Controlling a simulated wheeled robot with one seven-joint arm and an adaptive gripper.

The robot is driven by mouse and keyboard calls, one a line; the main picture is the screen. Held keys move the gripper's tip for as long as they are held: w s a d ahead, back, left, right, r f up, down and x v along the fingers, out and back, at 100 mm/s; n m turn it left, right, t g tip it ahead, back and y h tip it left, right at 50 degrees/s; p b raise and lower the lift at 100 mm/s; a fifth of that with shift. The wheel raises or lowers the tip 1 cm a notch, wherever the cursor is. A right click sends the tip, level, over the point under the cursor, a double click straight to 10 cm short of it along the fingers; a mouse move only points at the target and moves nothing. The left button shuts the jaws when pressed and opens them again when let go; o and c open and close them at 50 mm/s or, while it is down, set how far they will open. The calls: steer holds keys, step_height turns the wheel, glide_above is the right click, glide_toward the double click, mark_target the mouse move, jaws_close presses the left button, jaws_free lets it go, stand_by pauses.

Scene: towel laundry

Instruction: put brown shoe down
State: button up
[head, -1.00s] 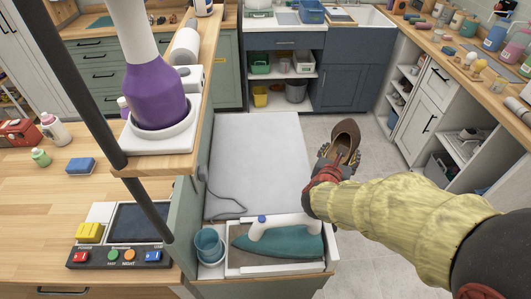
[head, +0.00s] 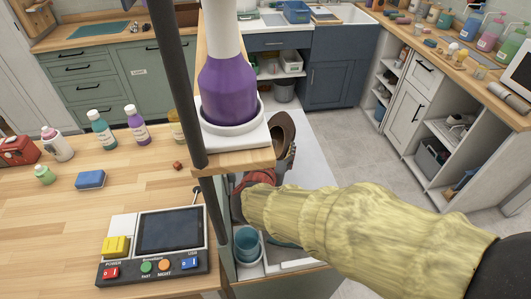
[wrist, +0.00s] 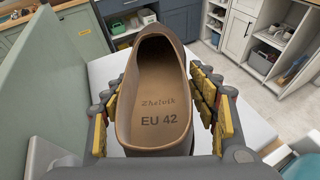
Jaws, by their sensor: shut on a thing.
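The brown shoe (wrist: 160,82) is held between the two fingers of my gripper (wrist: 160,110) in the wrist view. Its insole with "EU 42" faces the camera, and its toe points away from me. In the head view the shoe (head: 284,134) shows only in part, behind the wooden shelf with the purple bottle. My gripper is mostly hidden there by the shelf edge and my arm. The shoe is over the white surface (head: 314,160); I cannot tell how high above it.
A green panel (wrist: 52,90) stands close on the left. A purple bottle (head: 228,92) in a white holder sits on the shelf. A blue cup (head: 247,243) is below the gripper. A control box (head: 152,245) is on the wooden counter. Bare floor lies right.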

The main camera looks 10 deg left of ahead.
mark_target(279, 139)
steer(key=b+x, duration=0.1)
steer(key=x, duration=0.2)
steer(key=b+x, duration=0.1)
steer(key=x, duration=0.2)
steer(key=b+x, duration=0.1)
steer(key=x, duration=0.3)
steer(key=shift+s+a+f, duration=0.1)
steer(key=shift+f, duration=0.3)
steer(key=w+f+b, duration=0.1)
steer(key=f, duration=0.1)
steer(key=w+f+b, duration=0.1)
steer(key=w+f, duration=0.1)
steer(key=shift+w+f, duration=0.2)
steer(key=shift+w, duration=0.15)
steer(key=f+b, duration=0.2)
steer(key=f, duration=0.2)
steer(key=shift+w+b, duration=0.4)
steer(key=o, duration=1)
steer(key=shift+f, duration=0.15)
steer(key=o, duration=0.5)
